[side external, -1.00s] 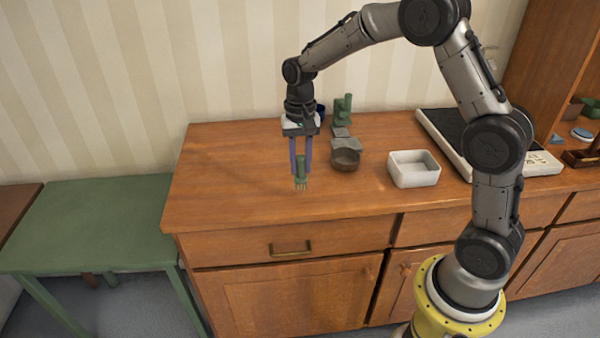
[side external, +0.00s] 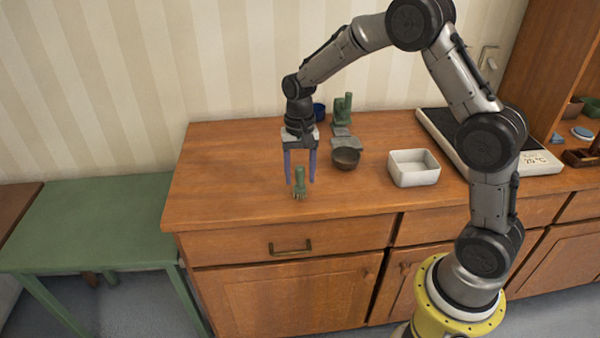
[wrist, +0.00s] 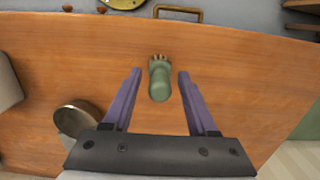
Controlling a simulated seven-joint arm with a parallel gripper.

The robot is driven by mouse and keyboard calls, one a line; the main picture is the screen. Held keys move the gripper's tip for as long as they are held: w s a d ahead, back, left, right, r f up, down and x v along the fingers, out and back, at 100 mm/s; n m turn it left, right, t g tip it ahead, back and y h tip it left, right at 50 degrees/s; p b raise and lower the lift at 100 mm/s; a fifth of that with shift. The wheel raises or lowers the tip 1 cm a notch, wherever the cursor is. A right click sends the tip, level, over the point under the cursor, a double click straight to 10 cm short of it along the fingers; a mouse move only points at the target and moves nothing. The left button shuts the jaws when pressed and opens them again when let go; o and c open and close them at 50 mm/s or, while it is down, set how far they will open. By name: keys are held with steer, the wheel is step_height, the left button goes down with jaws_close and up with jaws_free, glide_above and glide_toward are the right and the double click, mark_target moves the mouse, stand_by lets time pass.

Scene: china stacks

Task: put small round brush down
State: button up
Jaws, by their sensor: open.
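The small round brush (side external: 299,183) is green with pale bristles at its lower end. In the wrist view the brush (wrist: 159,79) shows between and a little beyond the open fingertips (wrist: 159,73), with clear gaps on both sides.
The counter's left part is clear.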

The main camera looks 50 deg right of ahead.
steer(key=r, duration=1.1)
steer(key=shift+w+d+r, duration=0.2)
steer(key=shift+w+d, duration=0.1)
steer(key=s+a+r+n+t, duration=0.3)
steer(key=s+r+n, duration=0.35)
steer(key=s, duration=0.75)
steer(key=s+a+f+n+t, duration=0.1)
steer(key=s+n+t, duration=0.1)
steer(key=s, duration=1)
steer(key=shift+s+a+t+h, duration=0.25)
steer(key=shift+a+t+h, duration=0.1)
steer(key=shift+t, duration=0.25)
